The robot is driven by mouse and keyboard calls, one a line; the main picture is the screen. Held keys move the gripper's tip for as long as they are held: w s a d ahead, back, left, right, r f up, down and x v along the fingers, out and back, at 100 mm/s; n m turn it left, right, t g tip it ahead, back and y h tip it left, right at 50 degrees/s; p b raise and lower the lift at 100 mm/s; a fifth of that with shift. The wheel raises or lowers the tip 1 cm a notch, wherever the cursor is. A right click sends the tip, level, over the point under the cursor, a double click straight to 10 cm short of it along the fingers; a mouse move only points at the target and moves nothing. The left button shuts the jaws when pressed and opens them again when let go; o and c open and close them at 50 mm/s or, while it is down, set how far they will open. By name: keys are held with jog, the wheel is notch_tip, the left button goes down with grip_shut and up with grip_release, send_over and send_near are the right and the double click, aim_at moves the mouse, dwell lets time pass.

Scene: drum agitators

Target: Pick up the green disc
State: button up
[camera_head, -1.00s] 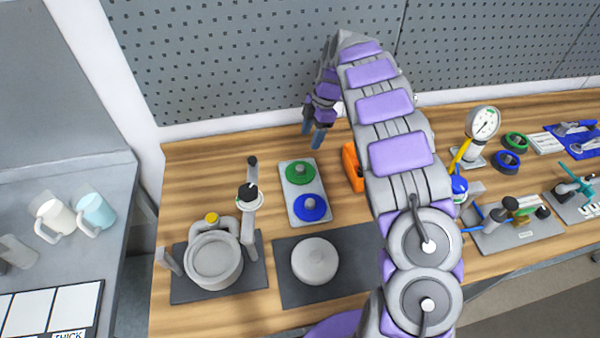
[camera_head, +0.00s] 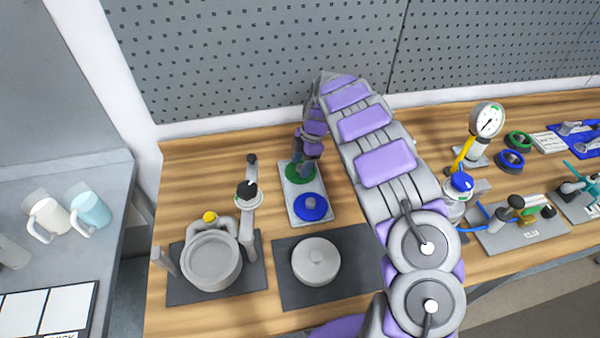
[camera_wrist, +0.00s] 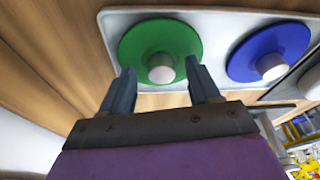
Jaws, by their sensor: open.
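The green disc (camera_head: 293,174) lies at the far end of a light grey tray (camera_head: 317,219), partly hidden by my gripper in the head view. In the wrist view the green disc (camera_wrist: 150,42) shows a pale grey knob (camera_wrist: 161,68) at its middle. My gripper (camera_head: 302,163) is right over the disc. In the wrist view the two fingers of my gripper (camera_wrist: 163,82) are apart, one on each side of the knob, and hold nothing. I cannot tell whether the fingertips touch the disc.
A blue disc (camera_head: 311,207) lies on the same tray, beside the green one; it also shows in the wrist view (camera_wrist: 268,50). A grey lid (camera_head: 316,262) lies on a dark mat in front. A pot (camera_head: 212,260) stands at the left. A pegboard wall (camera_head: 250,60) rises behind.

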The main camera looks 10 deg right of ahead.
jog(key=shift+c, duration=0.2)
jog(key=shift+f, duration=0.1)
grip_shut()
